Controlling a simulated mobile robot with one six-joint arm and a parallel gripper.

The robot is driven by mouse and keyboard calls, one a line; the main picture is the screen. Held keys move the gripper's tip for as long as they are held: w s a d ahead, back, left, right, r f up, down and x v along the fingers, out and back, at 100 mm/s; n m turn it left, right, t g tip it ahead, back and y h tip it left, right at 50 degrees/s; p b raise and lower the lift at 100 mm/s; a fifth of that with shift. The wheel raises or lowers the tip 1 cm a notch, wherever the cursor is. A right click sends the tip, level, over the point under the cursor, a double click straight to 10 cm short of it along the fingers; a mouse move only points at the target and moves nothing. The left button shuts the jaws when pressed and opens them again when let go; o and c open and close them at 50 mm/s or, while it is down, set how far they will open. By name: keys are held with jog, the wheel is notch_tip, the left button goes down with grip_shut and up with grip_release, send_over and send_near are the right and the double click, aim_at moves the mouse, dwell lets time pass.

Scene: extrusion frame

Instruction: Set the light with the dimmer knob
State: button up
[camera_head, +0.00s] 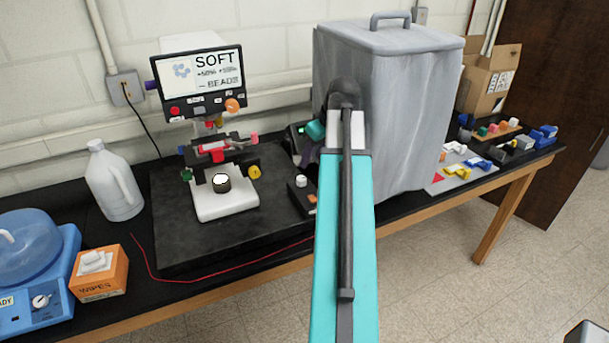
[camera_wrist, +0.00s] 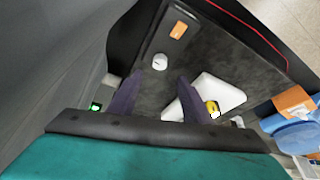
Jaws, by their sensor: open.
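The dimmer box (camera_head: 298,200) is a small black box with a white round knob (camera_head: 301,181) on top and an orange switch (camera_head: 312,198) near its front. In the wrist view the knob (camera_wrist: 159,61) and the orange switch (camera_wrist: 178,30) show beyond my fingertips. My gripper (camera_wrist: 158,77) has two dark purple fingers spread apart, with nothing between them. The knob lies roughly in line with the gap, and the fingers look clear of it. In the head view my arm hides most of the gripper. The microscope screen (camera_head: 201,83) reads SOFT.
The microscope's white base (camera_head: 226,203) stands left of the dimmer box on a dark slab (camera_head: 175,235). A grey covered cabinet (camera_head: 395,120) rises close at the right. A white jug (camera_head: 115,182), wipes box (camera_head: 100,277) and blue machine (camera_head: 35,270) stand at left.

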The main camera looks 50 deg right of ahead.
aim_at(303, 179)
jog(key=shift+p+x, duration=1.9)
jog(key=shift+x, duration=3.75)
jog(key=shift+c, duration=0.3)
jog(key=shift+f, duration=0.1)
jog(key=c, duration=1)
